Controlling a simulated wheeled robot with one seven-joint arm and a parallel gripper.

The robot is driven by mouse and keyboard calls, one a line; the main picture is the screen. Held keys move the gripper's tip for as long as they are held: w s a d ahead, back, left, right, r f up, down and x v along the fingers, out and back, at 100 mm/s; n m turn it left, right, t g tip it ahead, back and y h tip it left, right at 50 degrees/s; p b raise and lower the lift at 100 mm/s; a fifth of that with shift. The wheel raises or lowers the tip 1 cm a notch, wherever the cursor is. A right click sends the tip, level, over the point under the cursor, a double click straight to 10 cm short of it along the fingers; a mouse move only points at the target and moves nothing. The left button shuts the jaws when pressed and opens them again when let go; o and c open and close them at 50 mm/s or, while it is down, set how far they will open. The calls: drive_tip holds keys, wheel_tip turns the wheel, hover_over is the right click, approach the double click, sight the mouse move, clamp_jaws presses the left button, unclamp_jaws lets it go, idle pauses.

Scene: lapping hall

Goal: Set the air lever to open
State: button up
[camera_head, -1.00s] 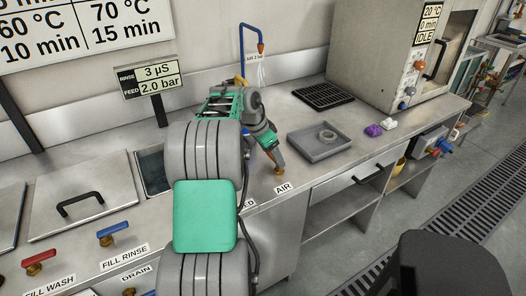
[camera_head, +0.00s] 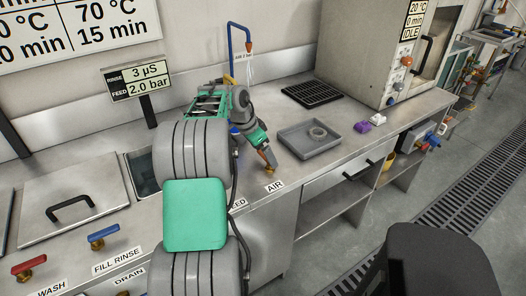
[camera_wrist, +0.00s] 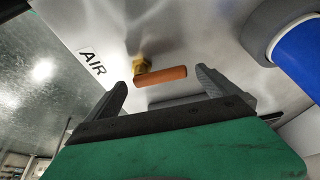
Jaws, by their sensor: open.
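The air lever is an orange handle (camera_wrist: 161,77) on a brass fitting (camera_wrist: 140,66), beside the AIR label (camera_wrist: 91,62) in the wrist view. The handle lies between the lines of my two fingers, a little beyond their tips, and seems not to be touched. My gripper (camera_wrist: 160,88) is open and empty. In the head view the lever (camera_head: 269,162) shows small at the counter's front edge, just behind the AIR label (camera_head: 274,186), with my arm's end right over it and partly hiding it.
A grey tray (camera_head: 304,149) with a ring in it stands right of the lever. A black grate (camera_head: 312,94) and an oven-like cabinet (camera_head: 375,60) are behind. A blue pipe (camera_head: 230,45) rises at the back. Red (camera_head: 28,266) and blue (camera_head: 103,236) levers sit at front left.

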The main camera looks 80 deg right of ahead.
drive_tip(key=v, duration=0.7)
drive_tip(key=shift+r+p, duration=0.4)
drive_tip(key=shift+p, duration=0.05)
drive_tip(key=shift+a, duration=0.1)
